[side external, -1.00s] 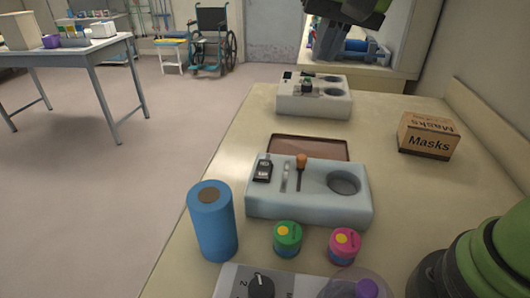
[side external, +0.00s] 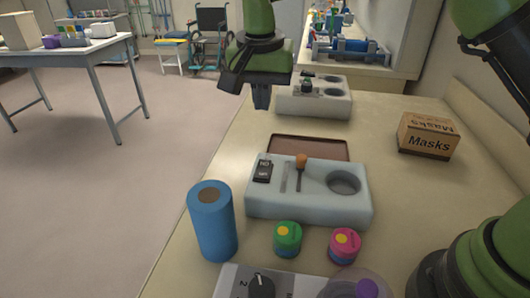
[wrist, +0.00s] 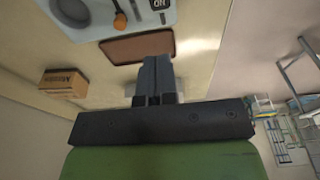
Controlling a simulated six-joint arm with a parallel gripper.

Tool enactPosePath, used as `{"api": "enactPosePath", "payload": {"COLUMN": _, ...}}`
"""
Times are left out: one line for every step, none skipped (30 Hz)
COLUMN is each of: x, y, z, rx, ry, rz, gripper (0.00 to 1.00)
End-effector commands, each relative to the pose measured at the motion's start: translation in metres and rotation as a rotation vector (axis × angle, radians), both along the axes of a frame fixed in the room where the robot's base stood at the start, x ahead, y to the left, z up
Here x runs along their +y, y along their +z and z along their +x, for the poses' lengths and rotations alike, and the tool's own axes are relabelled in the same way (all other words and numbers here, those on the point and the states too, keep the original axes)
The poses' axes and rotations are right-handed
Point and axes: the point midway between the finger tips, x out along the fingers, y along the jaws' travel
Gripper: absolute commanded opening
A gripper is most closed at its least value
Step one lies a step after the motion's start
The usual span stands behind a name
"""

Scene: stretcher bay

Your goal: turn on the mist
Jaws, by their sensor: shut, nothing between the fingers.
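My gripper (side external: 262,96) is shut and empty, pointing down in the air near the table's left edge, left of the rear grey unit (side external: 314,100). In the wrist view its closed fingers (wrist: 157,78) stand in front of the brown tray. The middle grey unit (side external: 262,205) has a black rocker switch (side external: 263,170) marked ON and OFF, a slot, an orange-knobbed lever (side external: 301,161) and a round recess. A front unit with a dark dial (side external: 261,287) and a clear, purple-capped dome (side external: 367,288) is cut off below. No mist shows, and I cannot tell which control serves it.
A blue cylinder (side external: 212,222), a green-topped jar (side external: 287,238) and a pink-topped jar (side external: 344,245) stand near the middle unit. A brown tray (side external: 308,148) lies behind it. A Masks box (side external: 428,135) sits at the right. The table is clear between tray and box.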

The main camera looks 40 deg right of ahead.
Motion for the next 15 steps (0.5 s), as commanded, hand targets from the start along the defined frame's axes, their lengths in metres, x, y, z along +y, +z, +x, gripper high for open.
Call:
{"api": "enactPosePath", "payload": {"x": 0.0, "y": -0.001, "z": 0.0, "rx": 0.001, "ry": 0.0, "rz": 0.0, "gripper": 0.0}}
{"api": "enactPosePath", "payload": {"x": -0.001, "y": -0.003, "z": 0.0, "rx": 0.001, "ry": 0.0, "rz": 0.0, "gripper": 0.0}}
{"api": "enactPosePath", "payload": {"x": -0.001, "y": -0.006, "z": 0.0, "rx": 0.004, "ry": 0.0, "rz": -0.001, "gripper": 0.0}}
{"api": "enactPosePath", "payload": {"x": -0.001, "y": -0.008, "z": 0.001, "rx": 0.004, "ry": 0.001, "rz": -0.001, "gripper": 0.0}}
{"api": "enactPosePath", "payload": {"x": -0.002, "y": -0.012, "z": 0.001, "rx": 0.004, "ry": 0.0, "rz": -0.001, "gripper": 0.0}}
{"api": "enactPosePath", "payload": {"x": -0.003, "y": -0.017, "z": 0.002, "rx": 0.004, "ry": 0.0, "rz": -0.002, "gripper": 0.0}}
{"api": "enactPosePath", "payload": {"x": -0.003, "y": -0.022, "z": 0.002, "rx": 0.005, "ry": -0.001, "rz": -0.002, "gripper": 0.0}}
{"api": "enactPosePath", "payload": {"x": -0.004, "y": -0.028, "z": 0.002, "rx": 0.007, "ry": -0.001, "rz": -0.001, "gripper": 0.0}}
{"api": "enactPosePath", "payload": {"x": -0.005, "y": -0.036, "z": 0.003, "rx": 0.006, "ry": 0.0, "rz": -0.001, "gripper": 0.0}}
{"api": "enactPosePath", "payload": {"x": -0.006, "y": -0.042, "z": 0.004, "rx": 0.006, "ry": 0.0, "rz": -0.002, "gripper": 0.0}}
{"api": "enactPosePath", "payload": {"x": -0.006, "y": -0.049, "z": 0.004, "rx": 0.008, "ry": 0.0, "rz": -0.002, "gripper": 0.0}}
{"api": "enactPosePath", "payload": {"x": -0.007, "y": -0.058, "z": 0.005, "rx": 0.006, "ry": 0.0, "rz": -0.001, "gripper": 0.0}}
{"api": "enactPosePath", "payload": {"x": -0.008, "y": -0.065, "z": 0.006, "rx": 0.007, "ry": -0.001, "rz": -0.001, "gripper": 0.0}}
{"api": "enactPosePath", "payload": {"x": -0.009, "y": -0.071, "z": 0.007, "rx": 0.007, "ry": 0.0, "rz": -0.001, "gripper": 0.0}}
{"api": "enactPosePath", "payload": {"x": -0.01, "y": -0.08, "z": 0.007, "rx": 0.007, "ry": 0.0, "rz": -0.001, "gripper": 0.0}}
